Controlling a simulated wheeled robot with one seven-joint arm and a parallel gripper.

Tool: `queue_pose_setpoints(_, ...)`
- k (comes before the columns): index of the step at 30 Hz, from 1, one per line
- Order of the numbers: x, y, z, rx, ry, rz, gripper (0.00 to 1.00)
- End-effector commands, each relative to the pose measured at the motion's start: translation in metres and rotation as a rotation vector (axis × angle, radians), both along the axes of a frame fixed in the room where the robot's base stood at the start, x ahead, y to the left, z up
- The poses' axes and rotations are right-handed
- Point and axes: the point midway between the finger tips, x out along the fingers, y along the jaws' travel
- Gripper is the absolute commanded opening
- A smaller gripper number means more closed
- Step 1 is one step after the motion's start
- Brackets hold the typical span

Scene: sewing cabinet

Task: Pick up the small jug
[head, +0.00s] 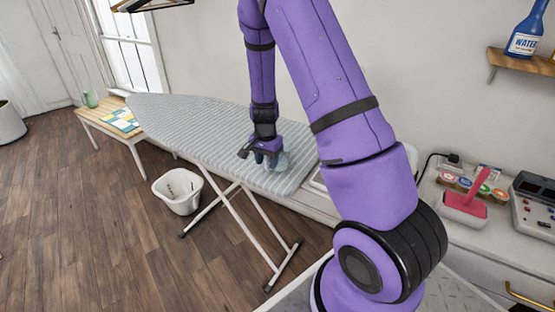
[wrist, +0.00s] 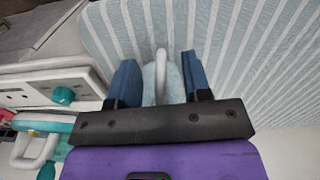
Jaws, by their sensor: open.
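A small pale blue-grey jug (head: 281,163) stands on the striped ironing board (head: 190,122), partly hidden by my gripper (head: 262,160). In the wrist view, the jug (wrist: 152,86) shows between the two blue fingers of my gripper (wrist: 158,82), with its light, looped handle pointing up the picture. The fingers are open, one on either side of the jug, with a gap visible at the right finger. The lower part of the jug is hidden by the gripper's dark bar. I cannot tell whether the left finger touches it.
A green jug (head: 90,98) stands on a wooden bench (head: 140,131) at the far left. A white basket (head: 178,192) is on the floor beside the board. A counter at right holds a pink-handled object (head: 467,203) and jars. A blue bottle (head: 525,32) stands on a shelf.

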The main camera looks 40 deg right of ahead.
Motion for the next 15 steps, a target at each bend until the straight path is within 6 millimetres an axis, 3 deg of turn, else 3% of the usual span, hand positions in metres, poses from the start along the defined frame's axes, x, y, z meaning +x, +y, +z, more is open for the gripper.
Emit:
queue_pose_setpoints(3, -0.0004, -0.0002, -0.0112, 0.0, 0.001, 0.0, 0.45)
queue_pose_setpoints(11, -0.0001, -0.0001, -0.0135, 0.0, -0.001, 0.0, 0.45)
queue_pose_setpoints(15, -0.0001, -0.0001, -0.0134, 0.0, -0.001, 0.0, 0.17)
